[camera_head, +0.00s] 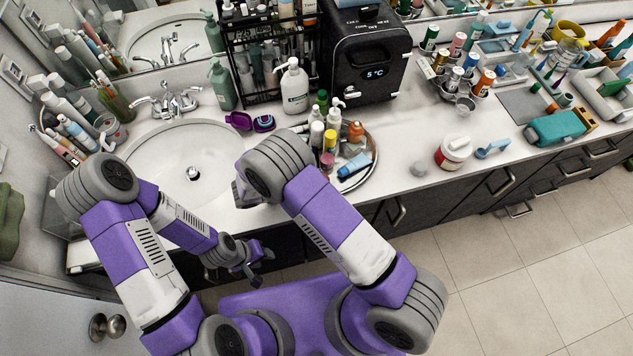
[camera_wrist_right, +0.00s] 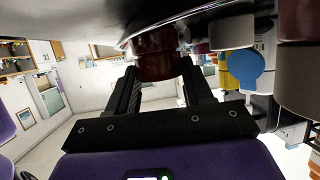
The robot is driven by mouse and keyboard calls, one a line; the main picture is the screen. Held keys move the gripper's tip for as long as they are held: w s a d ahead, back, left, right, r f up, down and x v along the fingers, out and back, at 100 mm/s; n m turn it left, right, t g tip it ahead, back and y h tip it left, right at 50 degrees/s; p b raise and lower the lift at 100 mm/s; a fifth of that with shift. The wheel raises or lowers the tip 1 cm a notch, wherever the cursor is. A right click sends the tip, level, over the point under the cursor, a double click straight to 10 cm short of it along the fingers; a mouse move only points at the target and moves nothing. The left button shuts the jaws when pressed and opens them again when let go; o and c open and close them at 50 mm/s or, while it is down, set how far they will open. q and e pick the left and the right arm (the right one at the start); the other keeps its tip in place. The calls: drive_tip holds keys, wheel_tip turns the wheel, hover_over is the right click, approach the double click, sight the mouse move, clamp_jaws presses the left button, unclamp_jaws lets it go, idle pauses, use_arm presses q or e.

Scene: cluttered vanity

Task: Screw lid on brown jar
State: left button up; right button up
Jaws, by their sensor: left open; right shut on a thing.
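In the right wrist view my right gripper (camera_wrist_right: 160,72) is shut on a dark reddish-brown round thing (camera_wrist_right: 155,42), with one finger on each side. It looks like the brown jar, but its top edge is cut off by a grey shiny surface, and I cannot tell whether a lid is on it. In the head view my right arm hides this thing and most of the right gripper, near the front edge of the sink. My left gripper (camera_head: 259,264) is open and empty, low in front of the counter's edge. I cannot make out a separate lid.
A round tray (camera_head: 373,172) crowded with bottles stands just right of my right arm. The sink (camera_head: 160,165) is to the left. A white jar with a red label (camera_head: 453,153) stands farther right. The counter around that jar is fairly clear.

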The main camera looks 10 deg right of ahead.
drive_tip(key=shift+w+f+m+g, duration=0.1)
drive_tip(key=shift+m+g, duration=0.7)
drive_tip(key=shift+g, duration=0.2)
drive_tip(key=o, duration=1.6)
drive_tip(key=shift+r+p, duration=1.75)
drive_tip(key=shift+r, duration=0.65)
